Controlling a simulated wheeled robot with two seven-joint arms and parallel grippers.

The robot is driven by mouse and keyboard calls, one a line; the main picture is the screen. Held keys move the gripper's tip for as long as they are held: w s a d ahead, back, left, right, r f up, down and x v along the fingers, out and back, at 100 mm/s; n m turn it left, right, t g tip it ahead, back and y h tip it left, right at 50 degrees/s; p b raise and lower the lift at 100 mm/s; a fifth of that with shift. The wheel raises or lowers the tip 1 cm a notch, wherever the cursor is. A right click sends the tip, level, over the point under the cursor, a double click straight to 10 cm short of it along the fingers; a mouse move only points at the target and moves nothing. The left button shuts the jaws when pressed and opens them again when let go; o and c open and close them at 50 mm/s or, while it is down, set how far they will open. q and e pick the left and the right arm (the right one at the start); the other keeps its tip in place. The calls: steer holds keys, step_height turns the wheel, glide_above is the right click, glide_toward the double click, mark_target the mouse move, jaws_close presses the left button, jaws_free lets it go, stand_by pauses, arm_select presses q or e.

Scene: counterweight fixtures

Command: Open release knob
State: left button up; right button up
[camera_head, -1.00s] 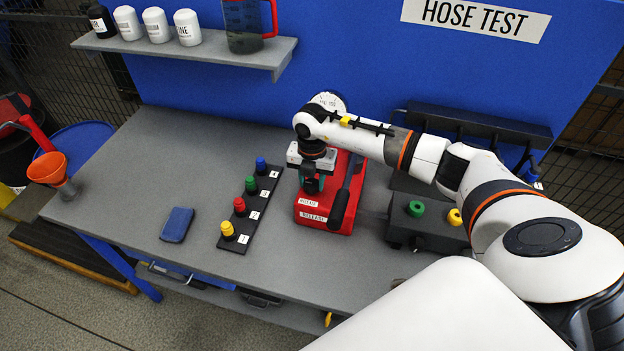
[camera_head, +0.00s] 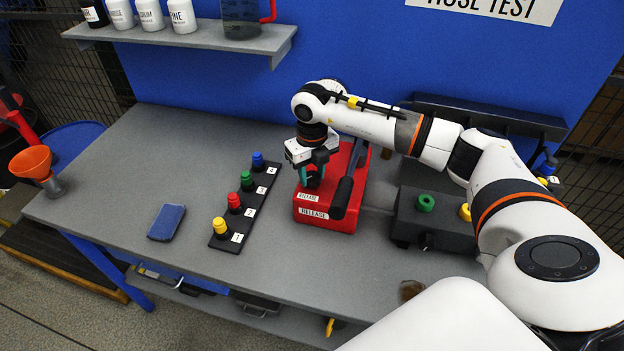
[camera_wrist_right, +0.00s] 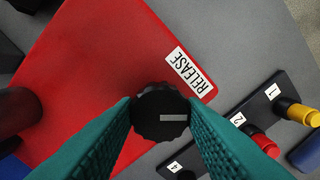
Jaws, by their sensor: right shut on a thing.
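The release knob (camera_wrist_right: 160,112) is a dark, ridged round knob with a light grey mark. It stands on the red box (camera_head: 325,212), next to a white RELEASE label (camera_wrist_right: 190,74). My right gripper (camera_wrist_right: 160,108) has its teal fingers closed around the knob from both sides. In the head view my right gripper (camera_head: 311,176) points down at the left side of the red box and mostly hides the knob. A black lever (camera_head: 346,190) lies along the right side of the box. My left gripper is not in view.
Left of the box is a black strip (camera_head: 248,195) with yellow, red, green and blue numbered plugs. A blue pad (camera_head: 167,222) lies further left. A dark box (camera_head: 432,222) with green and yellow parts stands right. An orange funnel (camera_head: 31,162) is at the left edge.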

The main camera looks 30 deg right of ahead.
mark_target(312, 176)
steer(key=n+b, duration=0.4)
steer(key=n, duration=0.1)
steer(key=shift+w+f, duration=0.1)
steer(key=shift+n+b, duration=1)
steer(key=shift+n, duration=0.8)
steer(key=shift+r, duration=0.25)
steer(key=o, duration=1)
steer(key=shift+f, duration=0.1)
step_height(312, 176, up, 12)
steer(key=b, duration=0.2)
